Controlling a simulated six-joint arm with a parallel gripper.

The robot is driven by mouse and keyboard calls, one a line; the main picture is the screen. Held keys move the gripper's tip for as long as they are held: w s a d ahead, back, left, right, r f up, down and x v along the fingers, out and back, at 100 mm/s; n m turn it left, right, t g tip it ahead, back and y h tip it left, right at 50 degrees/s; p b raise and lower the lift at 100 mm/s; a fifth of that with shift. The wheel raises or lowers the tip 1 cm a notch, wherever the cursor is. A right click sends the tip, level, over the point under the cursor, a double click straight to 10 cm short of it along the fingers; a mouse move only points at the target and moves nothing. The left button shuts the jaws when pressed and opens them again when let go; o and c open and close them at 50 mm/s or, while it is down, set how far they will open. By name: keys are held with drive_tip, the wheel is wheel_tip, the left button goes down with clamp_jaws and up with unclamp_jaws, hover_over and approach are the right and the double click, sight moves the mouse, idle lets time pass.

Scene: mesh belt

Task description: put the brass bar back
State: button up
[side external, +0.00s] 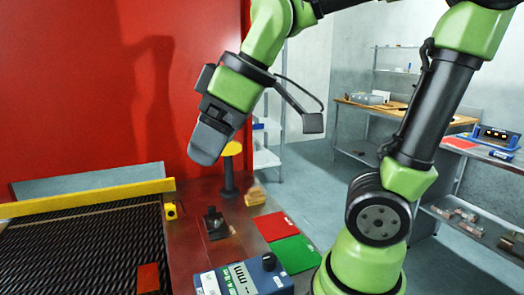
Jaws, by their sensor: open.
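A small brass-coloured block (255,200), which looks like the brass bar, lies on the brown table behind the red pad. Its outline is slightly blurred. My gripper (205,148) is high above the table, up and to the left of the block and clear of it. It is open, though its fingers overlap in this view and the gap between them is hidden. I see nothing held in it.
A dark post with a yellow top (231,150) and a black fixture (215,222) stand near the block. Red (276,226) and green (296,254) pads and a blue gauge (243,276) lie in front. A yellow rail (90,197) borders the mesh belt (80,250), which carries a red piece (148,278).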

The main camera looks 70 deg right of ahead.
drive_tip(key=s+f+m+t, duration=0.1)
drive_tip(key=s+m, duration=0.5)
drive_tip(key=m, duration=0.1)
drive_tip(key=shift+s+t, duration=0.3)
drive_tip(key=shift+s, duration=0.1)
drive_tip(key=shift+f, duration=0.1)
idle(0.5)
